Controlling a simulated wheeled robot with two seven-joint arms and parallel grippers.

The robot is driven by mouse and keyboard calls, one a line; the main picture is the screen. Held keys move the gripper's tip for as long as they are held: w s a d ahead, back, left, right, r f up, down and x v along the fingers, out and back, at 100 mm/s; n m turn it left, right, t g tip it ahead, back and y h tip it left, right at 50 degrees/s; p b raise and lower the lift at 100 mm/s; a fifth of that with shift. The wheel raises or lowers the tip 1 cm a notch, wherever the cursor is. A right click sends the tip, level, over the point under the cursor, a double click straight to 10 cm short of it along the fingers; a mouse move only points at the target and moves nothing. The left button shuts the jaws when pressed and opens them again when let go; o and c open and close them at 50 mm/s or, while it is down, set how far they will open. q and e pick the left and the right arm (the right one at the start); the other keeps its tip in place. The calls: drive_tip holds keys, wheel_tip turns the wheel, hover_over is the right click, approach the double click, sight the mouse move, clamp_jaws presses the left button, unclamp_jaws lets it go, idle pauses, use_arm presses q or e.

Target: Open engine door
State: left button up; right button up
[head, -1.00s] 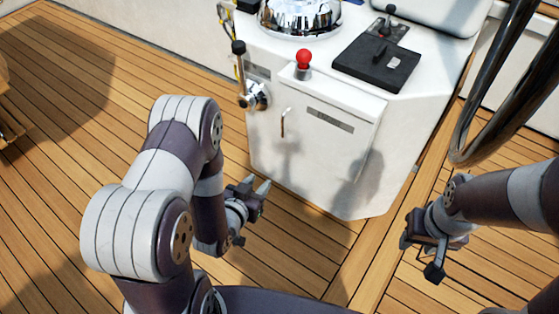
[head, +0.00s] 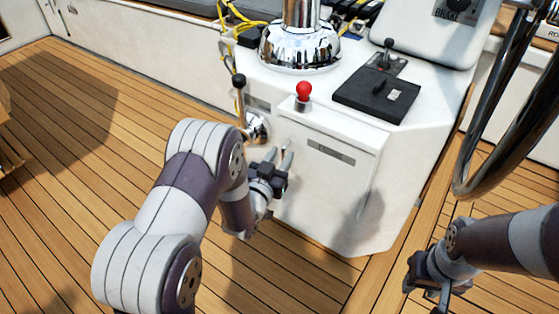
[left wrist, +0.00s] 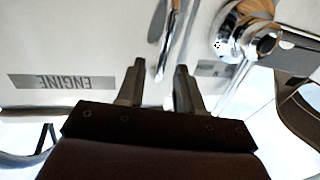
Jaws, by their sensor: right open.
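The engine door (head: 325,185) is the white front panel of the cockpit console, with a grey label (head: 331,151); it looks shut. In the left wrist view the label (left wrist: 62,82) reads ENGINE, upside down. The door's slim metal handle (left wrist: 167,42) shows in the left wrist view just beyond my left fingertips, roughly in line with the gap between them. My left gripper (head: 279,158) is open in front of the door's left part, and in the head view it hides most of the handle. My right gripper (head: 430,278) is open and empty, low at the right, away from the door.
A chrome lever (head: 240,100) with a black knob is left of the door, its round chrome base (left wrist: 245,30) close to my left gripper. A red-knobbed lever (head: 303,93) stands above the door. The steering wheel (head: 480,150) is at the right.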

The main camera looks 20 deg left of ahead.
use_arm(q)
drive_tip(key=shift+c, duration=0.3)
clamp_jaws()
idle(1.1)
